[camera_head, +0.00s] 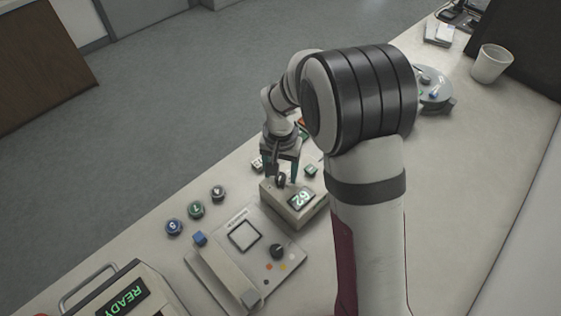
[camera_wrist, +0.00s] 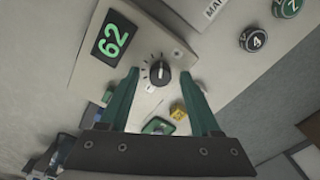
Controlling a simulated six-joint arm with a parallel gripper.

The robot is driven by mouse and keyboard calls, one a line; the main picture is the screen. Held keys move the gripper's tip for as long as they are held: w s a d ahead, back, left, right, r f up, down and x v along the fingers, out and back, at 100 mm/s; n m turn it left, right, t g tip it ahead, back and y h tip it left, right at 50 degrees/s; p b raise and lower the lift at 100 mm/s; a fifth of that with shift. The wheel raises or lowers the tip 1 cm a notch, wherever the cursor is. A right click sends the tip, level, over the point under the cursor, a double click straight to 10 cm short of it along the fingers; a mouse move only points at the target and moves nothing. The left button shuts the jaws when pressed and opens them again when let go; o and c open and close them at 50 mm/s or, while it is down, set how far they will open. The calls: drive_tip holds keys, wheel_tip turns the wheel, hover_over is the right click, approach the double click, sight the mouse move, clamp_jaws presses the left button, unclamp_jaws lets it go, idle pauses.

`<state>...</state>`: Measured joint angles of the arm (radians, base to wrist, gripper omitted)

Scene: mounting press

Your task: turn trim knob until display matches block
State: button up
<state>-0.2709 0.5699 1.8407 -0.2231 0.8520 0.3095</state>
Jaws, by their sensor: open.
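The trim box is a pale box with a green-lit display (camera_head: 300,198) that reads 62; the display (camera_wrist: 111,41) also shows in the wrist view. The black trim knob (camera_wrist: 159,73) has a white pointer line and tick marks around it. It also shows in the head view (camera_head: 280,181). My gripper (camera_wrist: 160,79) is open, with its green fingers on either side of the knob in the picture; contact cannot be told. In the head view my gripper (camera_head: 282,174) is over the box.
Round numbered buttons (camera_head: 196,209) line the bench's edge. A grey panel device with its own black knob (camera_head: 277,251) stands near the box. A READY display (camera_head: 124,297) is at the lower left. A white cup (camera_head: 491,63) stands far right.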

sight(281, 176)
wheel_tip(281, 176, up, 16)
drive_tip(key=shift+f, duration=0.25)
drive_tip(key=s+d+f+m+y, duration=0.1)
drive_tip(key=s+d, duration=0.2)
drive_tip(key=s, duration=0.9)
drive_tip(key=s+d+f+m, duration=0.1)
drive_tip(key=s+d, duration=0.3)
drive_tip(key=s, duration=0.9)
drive_tip(key=shift+s+m+y, duration=0.2)
drive_tip(key=shift+m+y, duration=0.1)
drive_tip(key=shift+y, duration=0.1)
